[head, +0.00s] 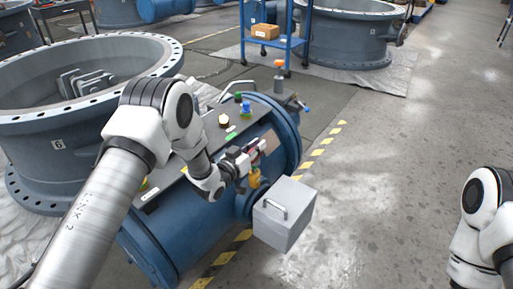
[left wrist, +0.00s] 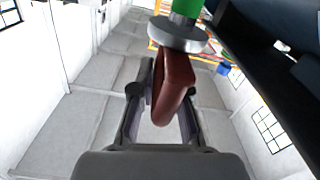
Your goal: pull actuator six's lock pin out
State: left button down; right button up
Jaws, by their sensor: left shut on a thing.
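Actuator six is the blue cylinder (head: 205,225) lying beside the large valve body marked 6 (head: 58,143). The pin's shaft is hidden. My right arm is at the right edge; its gripper is outside the view.
A grey box with a handle (head: 284,214) is at the actuator's front side, close to my left gripper. Knobs and coloured fittings (head: 224,121) stand on the actuator's top plate. A blue cart (head: 277,40) stands behind. The floor to the right is clear.

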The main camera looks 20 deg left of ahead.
pick_arm(q)
jog(key=c, duration=1.2)
grip_release()
jog(key=shift+d+r, duration=0.1)
jog(key=shift+r, duration=0.15)
jog(key=shift+f, duration=0.1)
jog(key=shift+s, duration=0.15)
jog(key=v, duration=1.1)
jog(key=shift+s, duration=0.3)
